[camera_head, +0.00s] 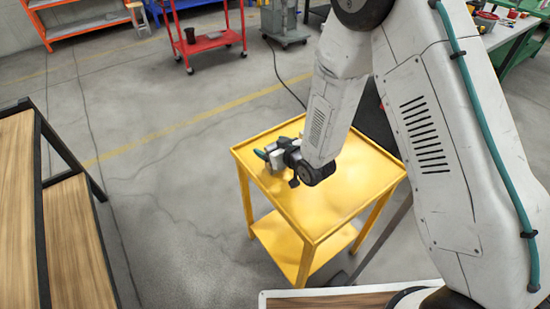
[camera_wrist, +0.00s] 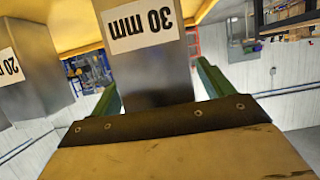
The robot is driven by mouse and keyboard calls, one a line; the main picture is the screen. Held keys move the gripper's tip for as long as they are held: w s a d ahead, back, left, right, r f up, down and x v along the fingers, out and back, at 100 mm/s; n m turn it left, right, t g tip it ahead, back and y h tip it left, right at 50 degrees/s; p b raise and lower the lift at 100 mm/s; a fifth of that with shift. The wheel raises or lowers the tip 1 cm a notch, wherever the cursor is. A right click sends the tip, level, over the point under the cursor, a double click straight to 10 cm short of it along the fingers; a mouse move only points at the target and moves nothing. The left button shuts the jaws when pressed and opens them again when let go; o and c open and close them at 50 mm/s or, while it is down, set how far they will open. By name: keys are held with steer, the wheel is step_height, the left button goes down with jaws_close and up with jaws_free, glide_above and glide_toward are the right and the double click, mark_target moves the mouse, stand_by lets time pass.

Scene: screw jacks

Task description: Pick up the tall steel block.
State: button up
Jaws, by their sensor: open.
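In the wrist view, which is upside down, a grey steel block (camera_wrist: 145,60) with a white "30 mm" label stands between the two green fingers of my gripper (camera_wrist: 157,85). The fingers are open, one on each side; whether either touches it I cannot tell. A second steel block (camera_wrist: 36,85) labelled "20 mm" stands to the left, outside the fingers. Which block is taller is unclear. In the head view, my gripper (camera_head: 268,157) is low over the yellow cart (camera_head: 335,200), near its far left side. Grey block surfaces (camera_head: 279,162) show there, partly hidden by my gripper.
The yellow cart's top is bare at the front and right. A wooden-topped shelf unit (camera_head: 18,180) stands at the left. A red cart (camera_head: 205,42) with a dark cup (camera_head: 190,36) is farther back. Open concrete floor lies between them.

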steer(key=c, duration=1.3)
steer(key=shift+r, duration=0.1)
jaws_close()
steer(key=shift+r, duration=0.1)
